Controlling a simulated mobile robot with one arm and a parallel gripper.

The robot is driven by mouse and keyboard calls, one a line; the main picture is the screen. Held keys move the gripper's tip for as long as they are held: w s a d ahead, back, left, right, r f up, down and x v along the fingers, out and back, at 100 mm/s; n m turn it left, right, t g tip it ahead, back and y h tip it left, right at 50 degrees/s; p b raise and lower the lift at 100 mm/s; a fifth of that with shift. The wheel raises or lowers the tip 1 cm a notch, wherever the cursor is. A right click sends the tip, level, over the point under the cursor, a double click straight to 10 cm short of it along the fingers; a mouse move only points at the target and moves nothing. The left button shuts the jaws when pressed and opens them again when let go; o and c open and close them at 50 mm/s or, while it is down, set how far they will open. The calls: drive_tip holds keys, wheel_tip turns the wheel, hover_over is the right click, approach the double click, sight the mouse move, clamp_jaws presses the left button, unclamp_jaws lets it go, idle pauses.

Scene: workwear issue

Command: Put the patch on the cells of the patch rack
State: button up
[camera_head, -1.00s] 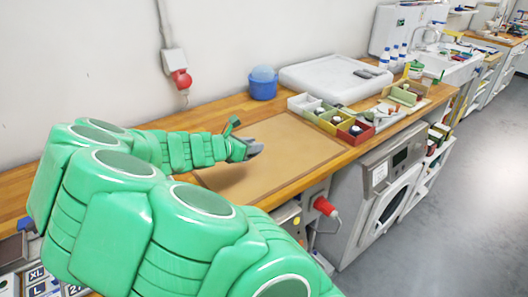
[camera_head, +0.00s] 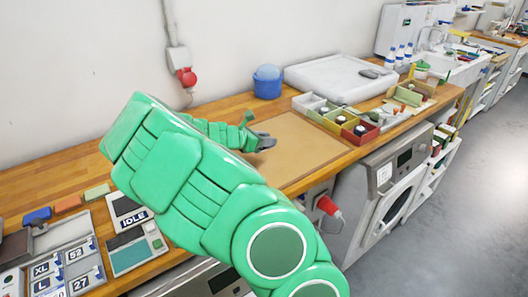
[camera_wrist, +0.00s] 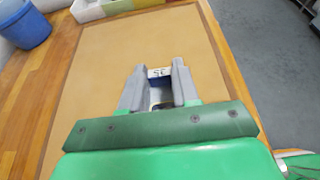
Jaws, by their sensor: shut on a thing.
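My gripper (camera_head: 264,142) is low over the tan mat in the head view. In the wrist view my gripper (camera_wrist: 159,74) is shut on a small pale patch (camera_wrist: 159,71) with dark print. The print is too small to read surely. A grey rack (camera_head: 62,238) lies at the lower left of the head view, far left of my gripper. It holds several patches, marked XL, 52, L and 27. I take it for the patch rack; its lower part is cut off by the picture edge.
The tan mat (camera_head: 300,150) is clear. A device marked IDLE (camera_head: 128,250) and coloured blocks (camera_head: 68,204) are beside the rack.

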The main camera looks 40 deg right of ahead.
hover_over(264, 158)
wheel_tip(264, 158, down, 6)
drive_tip(key=shift+w+d+f, duration=0.1)
drive_tip(key=shift+f, duration=1.5)
drive_tip(key=o, duration=1)
drive_tip(key=shift+f, duration=0.1)
drive_tip(key=v, duration=1.1)
drive_tip(key=shift+w+a+r, duration=0.1)
drive_tip(key=shift+a+r, duration=0.15)
drive_tip(key=shift+a, duration=0.05)
drive_tip(key=shift+a+r, duration=0.1)
drive_tip(key=shift+a, duration=0.1)
drive_tip(key=shift+c, duration=1.2)
